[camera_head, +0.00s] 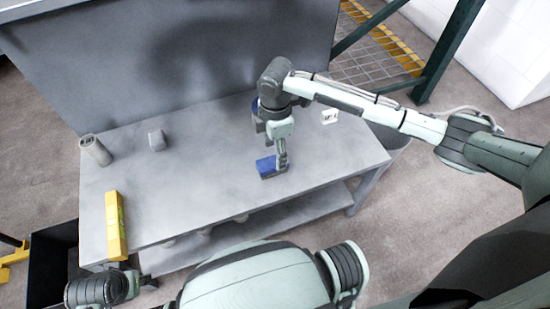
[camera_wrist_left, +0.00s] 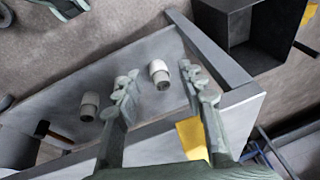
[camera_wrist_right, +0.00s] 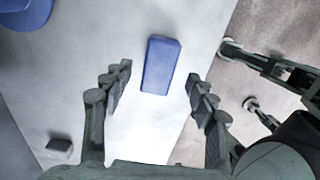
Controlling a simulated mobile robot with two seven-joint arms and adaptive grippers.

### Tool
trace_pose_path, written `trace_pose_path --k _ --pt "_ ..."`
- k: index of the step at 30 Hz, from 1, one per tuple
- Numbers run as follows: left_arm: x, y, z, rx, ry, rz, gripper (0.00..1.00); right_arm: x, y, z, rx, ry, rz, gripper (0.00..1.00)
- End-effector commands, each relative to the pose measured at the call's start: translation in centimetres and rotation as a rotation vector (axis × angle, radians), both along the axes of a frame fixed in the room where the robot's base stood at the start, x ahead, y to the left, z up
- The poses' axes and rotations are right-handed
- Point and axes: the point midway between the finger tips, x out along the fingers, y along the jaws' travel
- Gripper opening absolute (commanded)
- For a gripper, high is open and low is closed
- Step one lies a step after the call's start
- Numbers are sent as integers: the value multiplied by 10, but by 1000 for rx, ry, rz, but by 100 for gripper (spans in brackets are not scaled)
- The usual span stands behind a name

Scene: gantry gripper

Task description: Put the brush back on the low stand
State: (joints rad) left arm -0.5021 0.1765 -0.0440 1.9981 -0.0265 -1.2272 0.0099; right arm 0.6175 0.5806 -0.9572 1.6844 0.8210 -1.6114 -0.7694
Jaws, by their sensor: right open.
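I cannot make out a clear brush, nor tell for sure which thing is the low stand. A blue block (camera_head: 266,166) lies on the grey table (camera_head: 180,200). My right gripper (camera_head: 282,160) points down at the block's right end. In the right wrist view the blue block (camera_wrist_right: 160,65) shows between and beyond the open fingers (camera_wrist_right: 158,82), with gaps on both sides. My left gripper (camera_wrist_left: 160,78) is open and empty. Its view shows a thing with a brown handle and dark end (camera_wrist_left: 56,136), perhaps a tool, on or near the lower shelf.
A yellow bar (camera_head: 115,225), a grey cylinder (camera_head: 95,150) and a small grey block (camera_head: 156,140) stand on the table's left. A round blue thing (camera_wrist_right: 25,10) and a small white item (camera_head: 329,117) lie further back. White cylinders (camera_wrist_left: 159,72) are below the tabletop.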

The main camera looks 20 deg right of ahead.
Motion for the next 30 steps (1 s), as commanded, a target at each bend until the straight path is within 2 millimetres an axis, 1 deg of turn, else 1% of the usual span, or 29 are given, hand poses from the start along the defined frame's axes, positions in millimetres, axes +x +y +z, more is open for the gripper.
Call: trace_pose_path --k 1,3,6,10,15,30 --pt "0 -1 -3 -4 2 0 40 1 0 14 2 -3 1 58" --pt "2 -3 -6 -8 0 0 40 1 0 27 1 -3 0 58" --pt "2 -3 -11 -11 2 0 40 0 0 43 1 -1 0 58" --pt "1 -3 -16 -13 4 0 40 1 0 55 0 -1 -1 58" --pt "-1 -2 -20 -12 12 1 40 0 0 60 0 1 -1 58" --pt "0 -1 -18 -10 8 2 40 0 0 59 1 1 -1 58"
